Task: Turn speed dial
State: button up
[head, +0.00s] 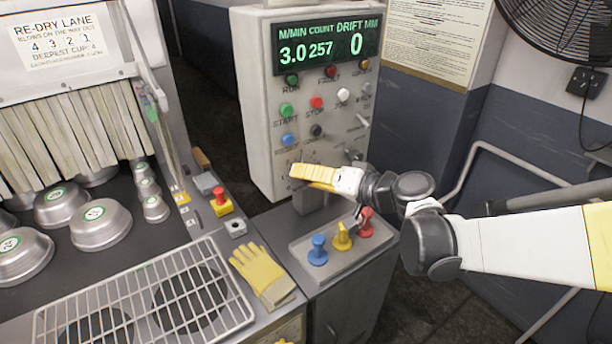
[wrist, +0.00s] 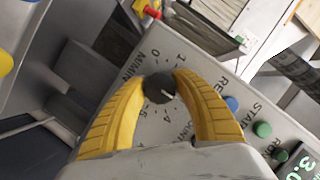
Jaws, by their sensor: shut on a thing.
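The speed dial (wrist: 158,89) is a dark round knob on the control panel, with a M/MIN label and numbers around it. In the wrist view my gripper's two yellow fingers close on it from both sides. A short pale mark shows on the knob's face. In the head view my gripper (head: 294,174) is at the panel's lower left and hides the dial. The display (head: 327,45) on the panel (head: 262,110) reads 3.0 M/MIN, count 257 and drift 0 mm.
Above my gripper are coloured buttons, including a green start button (head: 286,110) and a red stop button (head: 316,102). Below stand blue, yellow and red levers (head: 342,237). A yellow glove (head: 262,274) lies beside a wire rack (head: 150,300). Metal pans (head: 101,224) sit at left.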

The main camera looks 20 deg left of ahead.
jog(key=o, duration=1.2)
jog(key=shift+d, duration=0.1)
jog(key=v, duration=1.2)
jog(key=s+d+f+m+h, duration=0.1)
jog(key=s+d+h, duration=0.3)
jog(key=d, duration=0.4)
jog(key=s+d+f+m+h, duration=0.1)
jog(key=s+d+f+h, duration=0.2)
jog(key=s+d+h, duration=0.2)
jog(key=s+d+f+m+t+h, duration=0.1)
jog(key=s+d+f+h, duration=0.2)
jog(key=s+d, duration=0.3)
jog(key=d+h, duration=0.1)
jog(key=d, duration=0.4)
jog(key=shift+s+m+h, duration=0.25)
jog(key=shift+m+h, duration=0.05)
